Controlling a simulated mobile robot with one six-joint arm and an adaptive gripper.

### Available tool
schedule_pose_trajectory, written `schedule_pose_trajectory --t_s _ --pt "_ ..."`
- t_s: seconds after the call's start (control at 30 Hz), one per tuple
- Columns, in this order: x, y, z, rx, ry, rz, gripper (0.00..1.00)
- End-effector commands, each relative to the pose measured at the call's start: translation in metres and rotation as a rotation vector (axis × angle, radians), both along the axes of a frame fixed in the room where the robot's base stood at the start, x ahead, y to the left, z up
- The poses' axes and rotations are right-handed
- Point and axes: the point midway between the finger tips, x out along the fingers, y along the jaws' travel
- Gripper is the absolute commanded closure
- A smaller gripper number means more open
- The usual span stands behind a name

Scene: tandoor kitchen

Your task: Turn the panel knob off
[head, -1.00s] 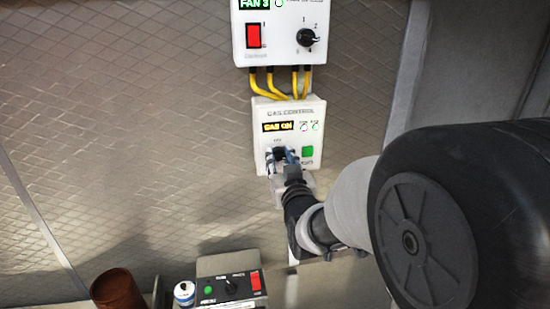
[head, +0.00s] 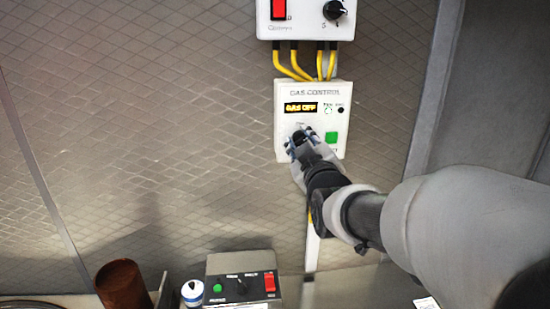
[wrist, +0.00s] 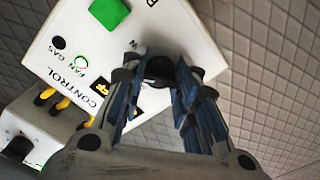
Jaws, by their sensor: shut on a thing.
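The gas control panel (head: 340,118) is a white box on the tiled wall, and its display (head: 301,107) reads "GAS OFF". Its black knob (wrist: 160,70) sits between my fingers in the wrist view; in the head view it is mostly hidden behind my gripper (head: 300,140). My gripper (wrist: 158,88) is shut on the knob, with a blue-padded finger on either side. The exact angle of the knob is hard to tell. A green button (head: 331,137) is right of the knob; it also shows in the wrist view (wrist: 110,12).
A fan control box (head: 307,28) with a red switch and black knob is above, joined by yellow cables (head: 297,63). Below stand a small switch box (head: 242,277), a white-and-blue can (head: 192,293) and a rusty brown cylinder (head: 122,287). The wall left of the panel is clear.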

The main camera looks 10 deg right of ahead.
Motion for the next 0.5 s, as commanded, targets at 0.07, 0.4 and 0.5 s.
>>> schedule_pose_trajectory --t_s 0.07,0.4,0.5 --pt "-0.0003 -0.0003 -0.0036 -0.071 -0.005 0.0 0.96" --pt "0.0 -0.0007 -0.003 -0.394 -0.003 -0.001 0.96" --pt "-0.0001 -0.0008 -0.0024 -0.488 -0.003 -0.002 0.96"
